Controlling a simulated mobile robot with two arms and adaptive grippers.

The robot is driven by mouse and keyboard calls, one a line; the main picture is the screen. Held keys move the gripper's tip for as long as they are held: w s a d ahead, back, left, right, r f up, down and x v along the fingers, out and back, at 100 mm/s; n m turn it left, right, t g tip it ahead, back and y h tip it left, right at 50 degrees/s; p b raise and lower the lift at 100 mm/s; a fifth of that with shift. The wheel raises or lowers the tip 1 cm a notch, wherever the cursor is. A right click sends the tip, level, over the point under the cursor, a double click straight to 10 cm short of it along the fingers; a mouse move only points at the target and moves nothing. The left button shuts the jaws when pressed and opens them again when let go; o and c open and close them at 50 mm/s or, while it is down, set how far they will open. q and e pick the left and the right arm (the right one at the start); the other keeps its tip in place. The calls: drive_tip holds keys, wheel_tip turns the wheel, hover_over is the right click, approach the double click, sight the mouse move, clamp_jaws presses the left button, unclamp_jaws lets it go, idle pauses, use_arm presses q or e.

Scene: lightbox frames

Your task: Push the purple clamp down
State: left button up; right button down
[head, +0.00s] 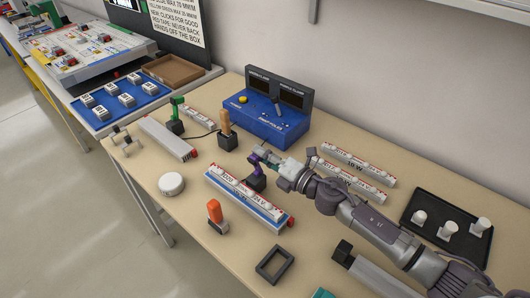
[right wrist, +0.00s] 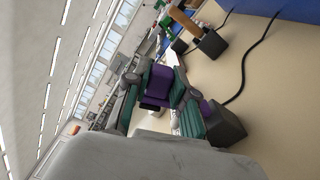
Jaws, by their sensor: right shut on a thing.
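The purple clamp (head: 254,159) stands on a small dark base (head: 256,183) at the back edge of a labelled light strip (head: 224,181) on the table. My right gripper (head: 262,156) reaches in from the right and is shut on the clamp's upper part. In the right wrist view, purple (right wrist: 158,84) shows between the green-padded fingers, and the dark base (right wrist: 226,125) with a purple piece is beside them. The fingers partly hide the clamp, so its exact angle is unclear. My left gripper is not in view.
A blue control box (head: 265,122) stands behind. A wooden-handled tool (head: 225,123) in a dark holder, an orange-handled tool (head: 214,210) and a white round container (head: 171,184) stand nearby. Two light strips (head: 350,180) and a black tray (head: 425,200) lie right. The front left table is clear.

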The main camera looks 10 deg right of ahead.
drive_tip(key=shift+s+a+f, duration=0.2)
drive_tip(key=shift+s+a, duration=0.15)
drive_tip(key=shift+a, duration=0.05)
drive_tip(key=c, duration=1.2)
unclamp_jaws()
drive_tip(key=shift+c, duration=0.2)
drive_tip(key=shift+o, duration=1.4)
drive_tip(key=shift+a+r, duration=0.1)
drive_tip(key=shift+r, duration=0.05)
drive_tip(key=shift+d, duration=0.2)
drive_tip(key=shift+s+d, duration=0.2)
drive_tip(key=shift+d, duration=0.05)
drive_tip(key=v, duration=1.1)
drive_tip(key=shift+s, duration=0.2)
